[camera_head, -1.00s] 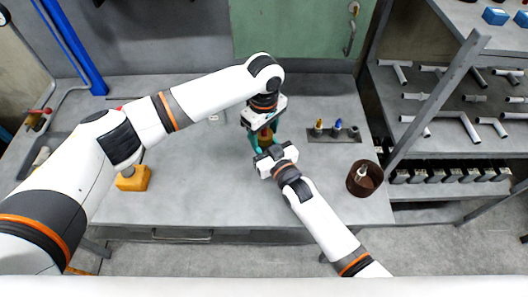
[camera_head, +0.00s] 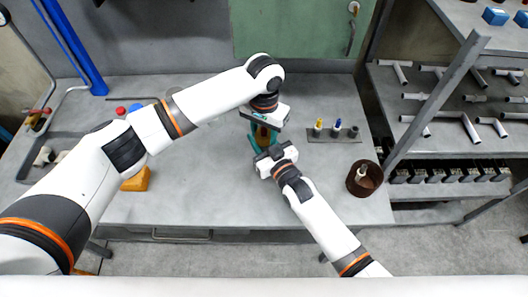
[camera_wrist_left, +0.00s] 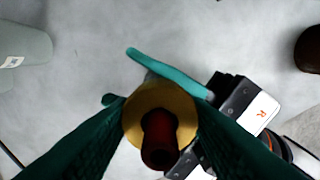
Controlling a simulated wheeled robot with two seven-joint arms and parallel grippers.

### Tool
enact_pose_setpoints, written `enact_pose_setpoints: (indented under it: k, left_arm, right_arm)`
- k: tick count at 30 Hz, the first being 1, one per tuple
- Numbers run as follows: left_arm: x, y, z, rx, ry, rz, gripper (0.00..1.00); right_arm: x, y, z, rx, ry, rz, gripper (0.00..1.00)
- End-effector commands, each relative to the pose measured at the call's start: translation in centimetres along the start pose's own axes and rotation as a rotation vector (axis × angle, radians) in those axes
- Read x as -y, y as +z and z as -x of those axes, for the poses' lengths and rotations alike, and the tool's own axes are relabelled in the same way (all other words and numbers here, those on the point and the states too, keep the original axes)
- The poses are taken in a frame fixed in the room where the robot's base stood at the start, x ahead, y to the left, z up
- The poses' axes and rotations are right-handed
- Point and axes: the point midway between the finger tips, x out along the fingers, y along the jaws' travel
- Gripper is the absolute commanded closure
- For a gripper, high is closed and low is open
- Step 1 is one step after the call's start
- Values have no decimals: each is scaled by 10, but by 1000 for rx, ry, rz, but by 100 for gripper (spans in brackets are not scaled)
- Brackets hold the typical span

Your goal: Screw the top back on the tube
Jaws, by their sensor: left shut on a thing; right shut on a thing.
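My left gripper (camera_wrist_left: 160,120) comes down from above, its two dark green fingers closed on either side of a gold round top (camera_wrist_left: 155,97) with a dark red knob (camera_wrist_left: 160,135) in its middle. In the head view the top shows as a small yellow-brown patch (camera_head: 263,134) between the two grippers. My right gripper (camera_head: 258,147) reaches in from the front right, low over the table, and is shut on the tube under the top. One of its teal fingers also shows in the left wrist view. The tube itself is mostly hidden by the top and fingers.
A dark holder (camera_head: 335,136) with yellow and blue pieces stands right of the grippers. A brown round container (camera_head: 365,178) is at the table's right edge. An orange block (camera_head: 136,181) lies at left, partly behind my left arm. Shelves with pipes stand at right.

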Motion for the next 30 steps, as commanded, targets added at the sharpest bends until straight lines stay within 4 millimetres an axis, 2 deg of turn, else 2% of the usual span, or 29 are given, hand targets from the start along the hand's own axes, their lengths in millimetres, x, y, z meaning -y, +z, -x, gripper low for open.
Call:
enact_pose_setpoints:
  k: [30]
  left_arm:
    - [-1, 0, -1, -1, 1, -2323, 85]
  right_arm:
    - [0, -1, 0, -3, 0, 0, 100]
